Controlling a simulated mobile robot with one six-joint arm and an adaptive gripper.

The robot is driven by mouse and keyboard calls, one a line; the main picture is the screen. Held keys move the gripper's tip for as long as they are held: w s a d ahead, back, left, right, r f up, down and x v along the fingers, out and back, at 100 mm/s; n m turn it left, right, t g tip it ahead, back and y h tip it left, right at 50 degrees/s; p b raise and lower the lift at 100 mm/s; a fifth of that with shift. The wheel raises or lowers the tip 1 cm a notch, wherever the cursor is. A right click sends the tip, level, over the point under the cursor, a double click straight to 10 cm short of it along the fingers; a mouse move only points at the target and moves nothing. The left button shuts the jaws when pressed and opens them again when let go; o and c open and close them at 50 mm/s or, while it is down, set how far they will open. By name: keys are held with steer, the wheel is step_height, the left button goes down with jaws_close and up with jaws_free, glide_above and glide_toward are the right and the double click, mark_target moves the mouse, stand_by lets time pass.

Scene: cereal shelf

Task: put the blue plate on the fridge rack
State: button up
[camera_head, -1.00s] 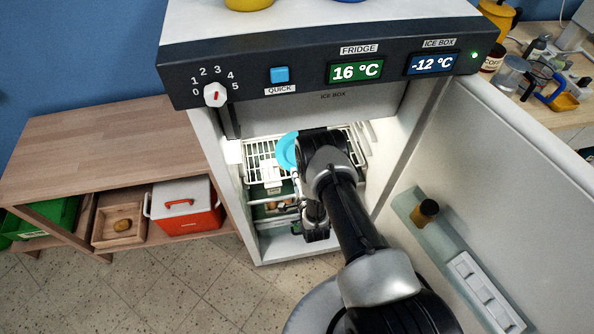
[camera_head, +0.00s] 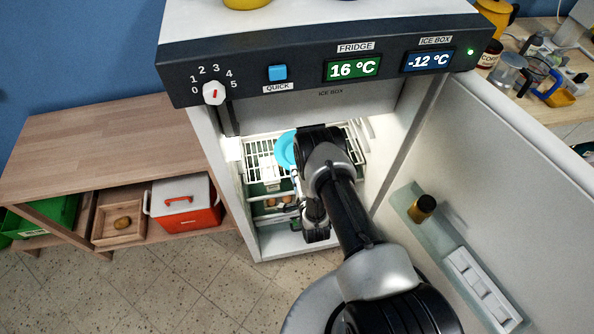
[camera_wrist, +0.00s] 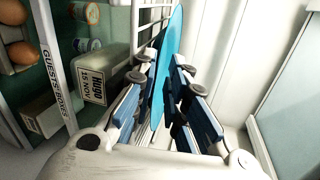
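The blue plate (camera_head: 284,150) is inside the open fridge, beside the white wire rack (camera_head: 258,160), with part of it hidden behind my arm. In the wrist view the plate (camera_wrist: 168,60) stands nearly edge-on, and its near edge is between the two blue-padded fingers of my gripper (camera_wrist: 164,85). The fingers flank the plate closely; I cannot tell whether both pads touch it. Some white rack wires (camera_wrist: 145,15) show just left of the plate. Whether the plate rests on the rack is hidden.
The white fridge wall is close on the right. The open fridge door (camera_head: 500,190) bears a jar (camera_head: 422,208). A wooden shelf (camera_head: 110,150) stands left of the fridge.

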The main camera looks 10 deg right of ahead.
steer(key=p+v, duration=0.3)
steer(key=v, duration=0.7)
steer(key=shift+s+p, duration=0.25)
steer(key=shift+p, duration=0.05)
